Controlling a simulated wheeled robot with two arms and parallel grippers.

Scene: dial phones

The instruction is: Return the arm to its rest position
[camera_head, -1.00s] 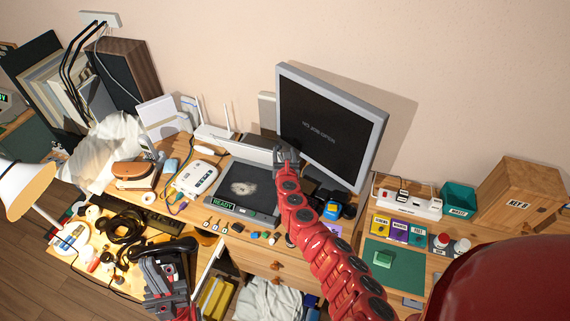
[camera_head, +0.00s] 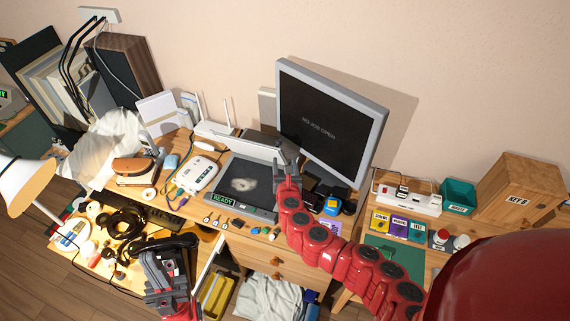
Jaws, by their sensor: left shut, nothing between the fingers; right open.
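My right arm is the red segmented one coming in from the lower right. Its gripper (camera_head: 287,164) is at the far end, in front of the monitor's lower left corner, with open jaws and nothing seen between them. My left gripper (camera_head: 163,262) is at the lower left, over the front of the desk near the black cables. It is shut and empty. Both grippers are apart from each other.
The monitor (camera_head: 330,120) reads "NO JOB OPEN". A white lamp (camera_head: 25,185) stands at far left. A wooden box marked KEY B (camera_head: 517,190) and a power strip (camera_head: 408,203) are at right.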

